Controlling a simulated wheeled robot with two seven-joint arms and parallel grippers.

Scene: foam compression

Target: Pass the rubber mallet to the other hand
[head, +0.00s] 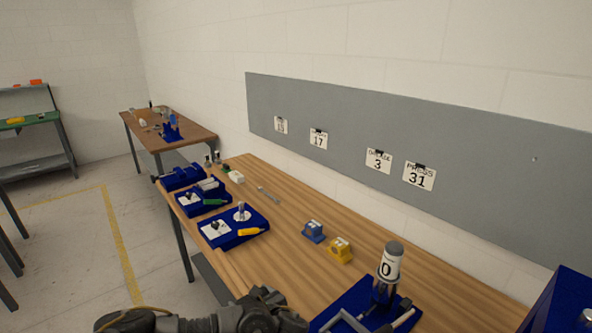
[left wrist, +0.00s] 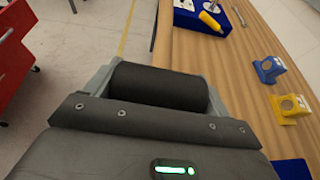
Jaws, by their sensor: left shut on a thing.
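A thick black cylinder, which looks like the head of the rubber mallet (left wrist: 160,86), lies crosswise between the two grey fingers of my left gripper (left wrist: 155,92) in the left wrist view. The gripper is shut on it. The mallet's handle cannot be made out. In the head view my left gripper (head: 268,312) shows only in part at the bottom edge, in front of the workbench. The mallet cannot be made out clearly there. My right gripper is in neither view.
The wooden workbench (head: 290,262) carries blue trays (head: 243,232) with tools, a blue block (head: 313,232) and a yellow block (head: 340,250). A red cart (left wrist: 22,60) stands left in the wrist view.

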